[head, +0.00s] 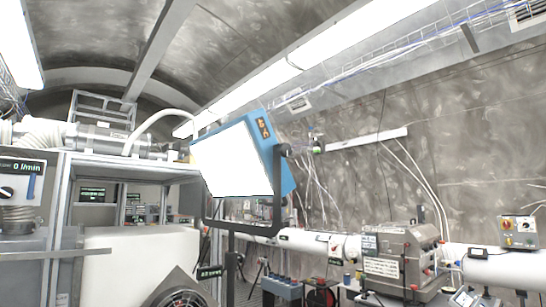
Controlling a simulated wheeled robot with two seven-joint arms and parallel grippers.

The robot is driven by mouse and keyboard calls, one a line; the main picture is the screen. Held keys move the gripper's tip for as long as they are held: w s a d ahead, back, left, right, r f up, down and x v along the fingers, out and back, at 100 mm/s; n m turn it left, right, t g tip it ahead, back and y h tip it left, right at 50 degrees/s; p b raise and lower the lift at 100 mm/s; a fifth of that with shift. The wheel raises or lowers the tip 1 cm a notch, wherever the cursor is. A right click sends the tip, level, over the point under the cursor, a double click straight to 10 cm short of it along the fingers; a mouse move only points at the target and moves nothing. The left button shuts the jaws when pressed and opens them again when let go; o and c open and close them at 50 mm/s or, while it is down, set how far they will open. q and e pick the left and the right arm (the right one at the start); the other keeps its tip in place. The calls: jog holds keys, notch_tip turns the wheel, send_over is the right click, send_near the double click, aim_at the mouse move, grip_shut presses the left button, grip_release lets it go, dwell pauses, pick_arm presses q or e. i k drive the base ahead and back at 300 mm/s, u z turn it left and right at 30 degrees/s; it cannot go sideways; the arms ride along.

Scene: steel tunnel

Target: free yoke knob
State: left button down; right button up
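A lit panel lamp (235,160) with a white face and blue housing hangs tilted in a dark U-shaped yoke (277,205) near the middle of the head view. The yoke stands on a dark upright post (230,270). A small dark round part, seemingly the yoke knob (283,150), sits at the top of the yoke's right arm, beside the blue housing. The left pivot of the yoke is not clearly visible. Neither of my grippers shows in this view.
A metal frame (62,210) with a white block (135,262) fills the left. A white horizontal pipe (500,268) runs behind the lamp to the right. A steel box (400,245) stands at lower right. Open air surrounds the lamp's upper right side.

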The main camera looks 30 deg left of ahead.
aim_at(284, 149)
jog(key=k, duration=0.5)
jog(key=u, duration=0.9)
jog(key=i, duration=0.6)
jog(key=z, duration=0.3)
